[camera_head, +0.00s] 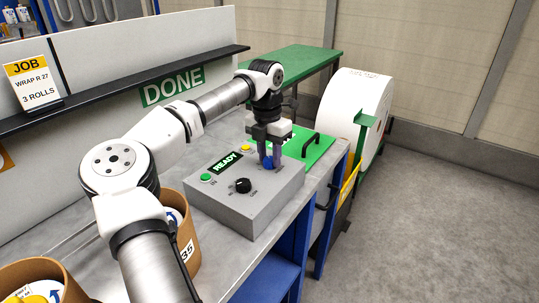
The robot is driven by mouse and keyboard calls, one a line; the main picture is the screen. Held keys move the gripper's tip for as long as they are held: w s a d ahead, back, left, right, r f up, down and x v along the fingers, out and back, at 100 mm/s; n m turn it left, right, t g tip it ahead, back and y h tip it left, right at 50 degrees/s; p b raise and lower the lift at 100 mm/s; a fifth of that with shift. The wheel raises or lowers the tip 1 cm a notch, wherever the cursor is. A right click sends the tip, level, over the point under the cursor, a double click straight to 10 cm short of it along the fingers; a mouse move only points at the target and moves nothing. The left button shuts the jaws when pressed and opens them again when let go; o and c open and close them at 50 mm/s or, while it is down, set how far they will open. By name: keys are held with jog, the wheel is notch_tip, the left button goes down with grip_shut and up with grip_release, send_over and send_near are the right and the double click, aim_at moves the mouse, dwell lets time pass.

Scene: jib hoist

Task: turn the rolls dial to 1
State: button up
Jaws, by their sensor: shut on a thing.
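A grey control box (237,213) sits on the bench in the camera_head view. My gripper (269,162) reaches down over its far right part. Its fingers are shut on a small blue dial (267,162) on the box top, which they partly hide. The number the blue dial points to cannot be read. A black knob (243,185) with small labels stands nearer on the same box, apart from my gripper. A display on the box reads READY (226,162).
A green button (206,178) and a yellow button (246,149) are on the box. Behind it is a green panel with a black handle (311,145). A job card (33,83) reads WRAP R 27, 3 ROLLS. Brown tubs (35,272) stand at lower left. Floor at right is clear.

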aim_at(268, 161)
jog(key=n+b, duration=0.1)
jog(key=n, duration=0.4)
jog(key=shift+n, duration=0.3)
jog(key=n+b, duration=0.1)
jog(key=n, duration=0.4)
jog(key=shift+t, duration=0.3)
jog(key=n+b, duration=0.2)
jog(key=n, duration=0.3)
jog(key=shift+s+n, duration=0.1)
jog(key=shift+n, duration=0.3)
jog(key=shift+n+b, duration=0.65)
jog(key=shift+n, duration=1.55)
jog(key=shift+r, duration=0.1)
jog(key=o, duration=1)
jog(key=shift+c, duration=0.2)
notch_tip(268, 161, up, 14)
jog(key=shift+s+a, duration=0.15)
jog(key=shift+s, duration=0.2)
jog(key=shift+p, duration=0.3)
